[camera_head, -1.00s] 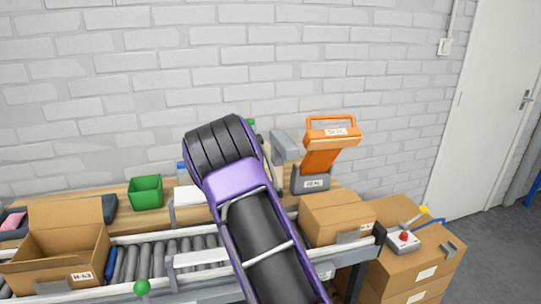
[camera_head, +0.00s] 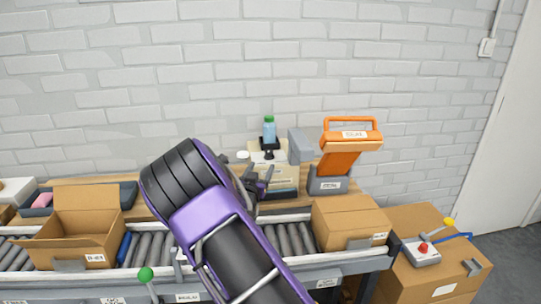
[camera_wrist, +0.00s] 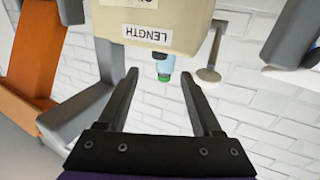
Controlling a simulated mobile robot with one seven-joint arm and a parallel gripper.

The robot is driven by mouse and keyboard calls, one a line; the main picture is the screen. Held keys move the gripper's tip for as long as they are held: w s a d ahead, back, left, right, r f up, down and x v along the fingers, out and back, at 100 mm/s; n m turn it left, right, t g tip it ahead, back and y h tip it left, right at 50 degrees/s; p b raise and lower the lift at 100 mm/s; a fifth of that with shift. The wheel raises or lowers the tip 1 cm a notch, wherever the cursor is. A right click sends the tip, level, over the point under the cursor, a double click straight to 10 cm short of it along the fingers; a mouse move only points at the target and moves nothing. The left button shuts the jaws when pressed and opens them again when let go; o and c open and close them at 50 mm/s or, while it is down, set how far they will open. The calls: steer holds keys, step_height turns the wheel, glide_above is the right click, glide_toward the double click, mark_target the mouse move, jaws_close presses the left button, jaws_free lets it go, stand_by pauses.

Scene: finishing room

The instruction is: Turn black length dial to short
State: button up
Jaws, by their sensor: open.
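A cream machine (camera_head: 286,177) stands on the wooden bench, partly hidden by my arm in the head view. The wrist view shows the cream body (camera_wrist: 165,22) upside down, with a LENGTH label (camera_wrist: 146,33). A small black part (camera_wrist: 160,56) shows at the body's edge near that label; I cannot tell whether it is the length dial or which way it points. My gripper (camera_wrist: 159,74) is open and empty, its fingers pointing towards the labelled body and apart from it. In the head view my gripper (camera_head: 262,178) is in front of the machine.
A closed carton (camera_head: 350,222) and an open carton (camera_head: 78,240) sit on the roller conveyor (camera_head: 155,245).

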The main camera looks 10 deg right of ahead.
mark_target(268, 154)
steer(key=x, duration=0.9)
steer(key=shift+w+d, duration=0.15)
steer(key=shift+w, duration=0.2)
jaws_close()
